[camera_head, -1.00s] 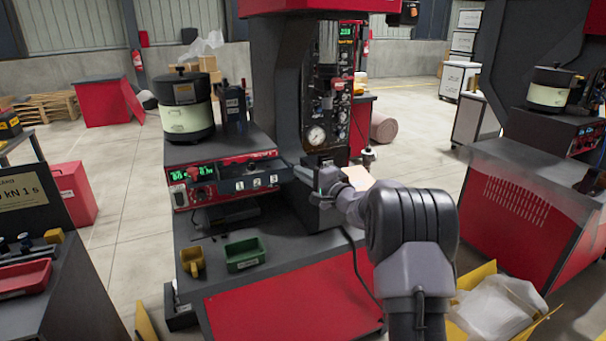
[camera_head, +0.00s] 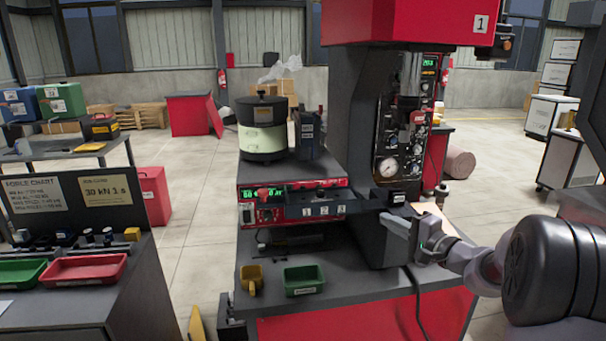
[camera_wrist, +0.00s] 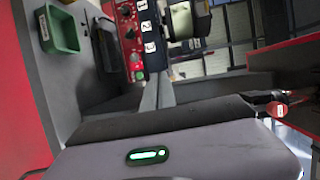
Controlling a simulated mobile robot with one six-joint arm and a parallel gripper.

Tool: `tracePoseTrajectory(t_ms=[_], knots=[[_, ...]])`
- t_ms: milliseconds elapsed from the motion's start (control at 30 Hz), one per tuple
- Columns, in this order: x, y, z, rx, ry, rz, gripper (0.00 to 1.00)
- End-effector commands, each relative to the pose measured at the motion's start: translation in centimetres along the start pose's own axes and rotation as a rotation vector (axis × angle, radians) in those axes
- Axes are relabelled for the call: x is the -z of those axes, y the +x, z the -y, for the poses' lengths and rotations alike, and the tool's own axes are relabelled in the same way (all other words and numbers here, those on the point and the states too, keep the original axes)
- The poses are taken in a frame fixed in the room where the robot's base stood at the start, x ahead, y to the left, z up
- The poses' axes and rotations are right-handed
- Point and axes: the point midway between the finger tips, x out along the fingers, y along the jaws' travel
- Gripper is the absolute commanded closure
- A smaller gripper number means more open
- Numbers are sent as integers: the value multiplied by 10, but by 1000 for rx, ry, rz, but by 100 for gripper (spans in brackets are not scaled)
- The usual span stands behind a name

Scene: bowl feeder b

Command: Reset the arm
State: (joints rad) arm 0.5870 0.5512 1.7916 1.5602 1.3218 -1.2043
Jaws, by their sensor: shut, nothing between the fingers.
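My arm enters the head view from the right. My gripper (camera_head: 388,217) is shut and empty, with its thin grey fingers pointing left in front of the press column's dark lower block. It is right of the feeder's red control panel (camera_head: 290,212); I cannot tell whether it touches the machine. In the wrist view my gripper's narrow grey fingers (camera_wrist: 156,90) lie together, and the panel with its numbered buttons (camera_wrist: 143,35) is beyond them.
A green bin (camera_head: 303,280) and a yellow scoop-like container (camera_head: 251,279) stand on the machine's front ledge. The pot-shaped feeder bowl (camera_head: 262,128) is on top of the unit. A bench with a red tray (camera_head: 84,269) stands at left.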

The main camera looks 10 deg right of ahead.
Motion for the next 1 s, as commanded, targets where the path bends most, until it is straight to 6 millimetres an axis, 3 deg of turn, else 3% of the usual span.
tracePoseTrajectory(t_ms=[33, 100, 167, 200, 267, 300, 367, 400, 500, 600, 1000], knots=[[-46, 2, 16, -51, -23, 88, 100], [-122, -7, 28, -167, -57, 225, 100], [-184, -26, 29, -283, -101, 328, 100], [-223, -46, 27, -368, -143, 386, 100], [-275, -84, 18, -502, -225, 452, 100], [-303, -114, 8, -592, -292, 477, 100], [-331, -160, -9, -715, -409, 483, 100], [-340, -188, -19, -779, -485, 467, 100], [-343, -235, -39, -874, -637, 404, 100], [-338, -258, -49, -910, -724, 352, 100], [-335, -264, -51, -922, -748, 330, 100]])
